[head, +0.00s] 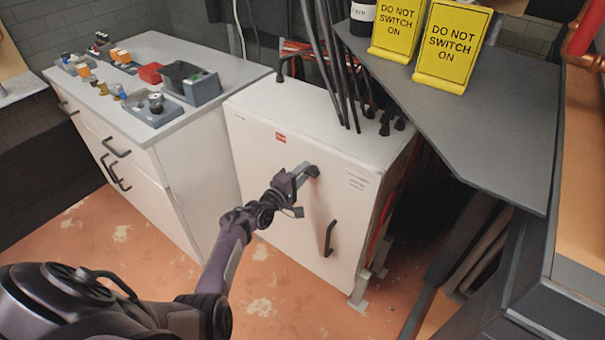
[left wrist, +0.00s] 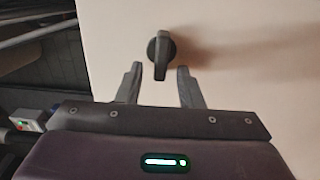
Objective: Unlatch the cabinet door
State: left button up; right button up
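The white cabinet (head: 262,150) stands on the floor in the middle of the head view, its door facing me and closed. A dark latch knob (head: 313,171) sits near the top of the door; it also shows in the left wrist view (left wrist: 161,52), with its grip pointing down. A dark bar handle (head: 329,238) is lower on the door. My left gripper (head: 303,172) is at the latch in the head view. In the left wrist view its fingers (left wrist: 162,84) are open, one on each side of the knob's lower end, with gaps visible. My right gripper is not in view.
A white drawer unit (head: 185,190) with small parts on its top stands left of the cabinet. Black cables (head: 335,70) rise from the cabinet's top. A grey table (head: 500,115) with yellow "DO NOT SWITCH ON" signs (head: 451,45) is at the right. Floor in front is clear.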

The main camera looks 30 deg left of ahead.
pick_arm(q)
jog(key=s+a, duration=0.1)
jog(key=s, duration=0.6)
jog(key=shift+s+p, duration=0.25)
jog(key=shift+p, duration=0.2)
jog(key=s+d+f+m+g, duration=0.35)
jog(key=s+f, duration=0.25)
jog(key=f, duration=0.4)
jog(key=s+d+f+m+g, duration=0.35)
jog(key=s+f, duration=0.35)
jog(key=f, duration=0.3)
jog(key=s+d+f+m+g, duration=0.2)
jog(key=s+d+f+m, duration=0.15)
jog(key=s+f, duration=0.45)
jog(key=s+f+m+g+y, duration=0.1)
jog(key=s+f+m+g, duration=0.1)
jog(key=s, duration=0.7)
jog(key=s+d+f+m+g, duration=0.1)
jog(key=s+f+m+g, duration=0.2)
jog(key=s+f, duration=0.4)
jog(key=s+d+f+m+g+y, duration=0.1)
jog(key=s+f+m+g, duration=0.1)
jog(key=s, duration=1)
notch_tip(320, 180, down, 3)
jog(key=shift+r+m+g+y, duration=0.1)
jog(key=shift+m+g+y, duration=0.25)
jog(key=shift+m, duration=0.5)
